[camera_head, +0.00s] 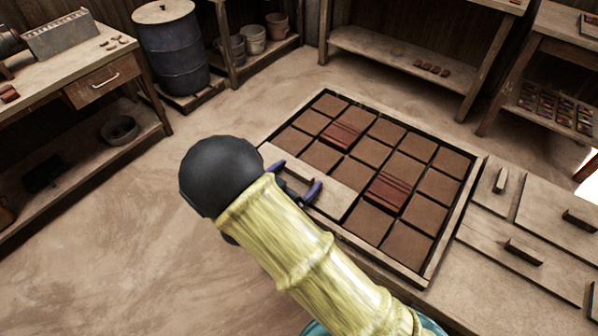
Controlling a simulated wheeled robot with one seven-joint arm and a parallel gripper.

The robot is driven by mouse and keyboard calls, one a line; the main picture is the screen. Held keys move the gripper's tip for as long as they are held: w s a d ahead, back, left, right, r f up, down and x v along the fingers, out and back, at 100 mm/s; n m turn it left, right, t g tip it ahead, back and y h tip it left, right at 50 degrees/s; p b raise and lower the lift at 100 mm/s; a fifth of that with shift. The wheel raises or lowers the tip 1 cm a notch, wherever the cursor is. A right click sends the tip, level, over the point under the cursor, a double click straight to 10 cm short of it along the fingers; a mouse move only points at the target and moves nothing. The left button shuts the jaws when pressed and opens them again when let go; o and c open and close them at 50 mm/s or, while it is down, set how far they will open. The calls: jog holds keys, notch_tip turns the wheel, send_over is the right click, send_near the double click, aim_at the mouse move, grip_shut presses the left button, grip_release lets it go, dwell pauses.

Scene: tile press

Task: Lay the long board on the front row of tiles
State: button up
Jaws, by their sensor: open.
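A tray (452,227) holds a grid of brown tiles (407,245), with two reddish grooved pieces (387,190) among them. A pale flat board (335,198) lies over the left part of the tray's near row; tiles at the right end of that row are bare. My gripper (298,181) is open above this board, its dark purple fingers low over it. My wrist and arm hide the board's near edge and possibly a handle. An elongated pale board (490,244) with a dark handle lies on the bench right of the tray.
Two other handled boards, a small one (484,194) and a larger one (550,190) cut off by the picture edge, lie on the bench at right. A blue barrel (172,45), shelves and a drawer table (60,62) stand around. The floor at left is clear.

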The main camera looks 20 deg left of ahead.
jog(key=v, duration=1)
jog(key=shift+s+a+r, duration=0.15)
jog(key=shift+s+r, duration=0.05)
jog(key=shift+r, duration=0.1)
